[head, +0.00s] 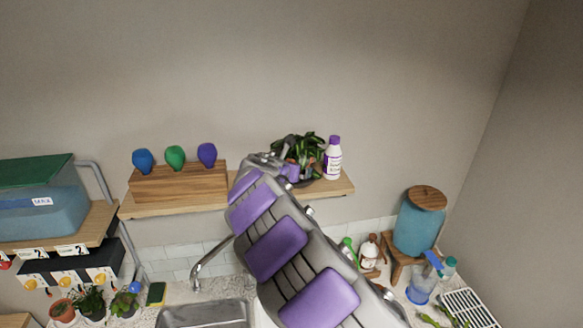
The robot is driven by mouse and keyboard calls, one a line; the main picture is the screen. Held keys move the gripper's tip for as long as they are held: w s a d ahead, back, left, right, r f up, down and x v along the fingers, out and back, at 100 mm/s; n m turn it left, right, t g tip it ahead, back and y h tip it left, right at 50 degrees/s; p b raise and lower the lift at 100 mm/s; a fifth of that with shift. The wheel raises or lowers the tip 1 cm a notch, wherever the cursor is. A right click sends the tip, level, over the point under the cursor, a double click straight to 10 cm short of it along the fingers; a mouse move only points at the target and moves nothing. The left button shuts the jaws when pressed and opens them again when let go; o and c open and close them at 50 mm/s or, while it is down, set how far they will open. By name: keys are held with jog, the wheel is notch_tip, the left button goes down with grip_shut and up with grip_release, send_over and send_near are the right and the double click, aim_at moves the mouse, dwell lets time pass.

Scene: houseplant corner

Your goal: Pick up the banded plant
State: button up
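A leafy dark green plant (306,147) stands on the wall shelf, just left of a white bottle with a purple cap. Its pot is mostly hidden behind my arm, and I cannot make out a band on it. My gripper (287,170) is at the end of my purple and grey arm, right in front of the plant's lower left side. Its fingers are too small and overlapped to tell whether they are open or touch the pot. More small potted plants (91,302) stand at the lower left; no band is clear on them.
The wooden shelf (342,185) also holds the white bottle (333,160) and a wooden block (180,184) with three coloured knobs. Below are a sink (205,314), a tap (205,262) and a blue dispenser (418,225). The wall above the shelf is clear.

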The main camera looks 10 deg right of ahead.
jog(key=shift+d+f, duration=0.15)
jog(key=shift+d, duration=0.8)
jog(key=shift+c, duration=2.2)
jog(key=shift+a, duration=0.1)
jog(key=shift+c, duration=1.4)
jog(key=shift+a, duration=0.75)
jog(key=c, duration=0.5)
jog(key=shift+d, duration=0.2)
